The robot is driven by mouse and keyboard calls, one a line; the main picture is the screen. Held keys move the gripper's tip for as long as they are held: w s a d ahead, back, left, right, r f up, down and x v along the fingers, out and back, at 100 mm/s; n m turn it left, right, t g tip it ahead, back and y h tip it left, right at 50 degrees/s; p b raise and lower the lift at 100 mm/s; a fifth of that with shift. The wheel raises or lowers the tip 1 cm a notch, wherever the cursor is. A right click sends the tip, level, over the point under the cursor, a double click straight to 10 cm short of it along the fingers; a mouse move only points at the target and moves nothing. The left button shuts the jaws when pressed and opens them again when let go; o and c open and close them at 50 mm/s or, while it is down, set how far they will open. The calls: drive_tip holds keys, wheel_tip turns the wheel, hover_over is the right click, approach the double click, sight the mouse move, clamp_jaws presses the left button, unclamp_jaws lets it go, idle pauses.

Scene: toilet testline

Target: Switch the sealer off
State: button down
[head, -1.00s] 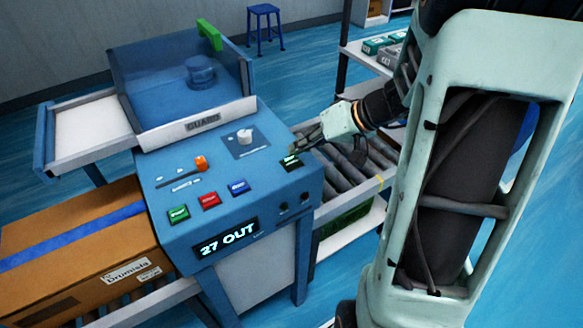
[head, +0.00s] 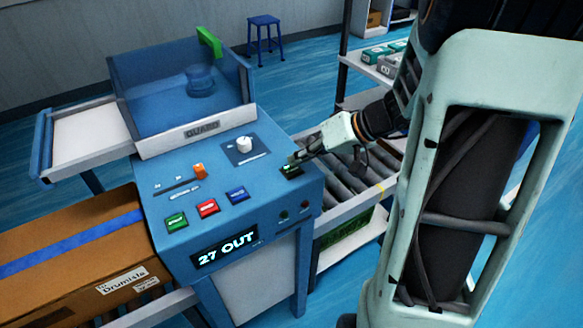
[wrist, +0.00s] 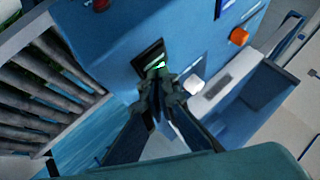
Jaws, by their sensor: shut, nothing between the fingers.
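The sealer (head: 185,155) is a blue machine with a sloped control panel and a lit display (head: 228,250) reading "27 OUT". A small black switch (head: 291,171) with a green-lit mark sits at the panel's right edge. In the wrist view the switch (wrist: 151,54) glows green just beyond my fingertips. My gripper (head: 295,159) is shut and empty, with its tips at the switch's far edge. The wrist view shows the closed fingertips (wrist: 158,76) over the near part of the switch, hiding some of it. I cannot tell whether they touch it.
The panel also has green (head: 176,221), red (head: 208,208) and blue (head: 237,194) buttons, an orange slider (head: 199,171) and a white knob (head: 244,144). A cardboard box (head: 75,260) lies at left. A roller conveyor (head: 350,183) runs at right under my arm.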

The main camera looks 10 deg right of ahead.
sight(299, 168)
drive_tip(key=shift+f, duration=0.15)
idle(0.5)
drive_tip(key=shift+f+b, duration=0.35)
drive_tip(key=shift+b, duration=0.45)
drive_tip(key=shift+r, duration=0.5)
drive_tip(key=shift+r+p, duration=0.8)
drive_tip(key=shift+r, duration=2.15)
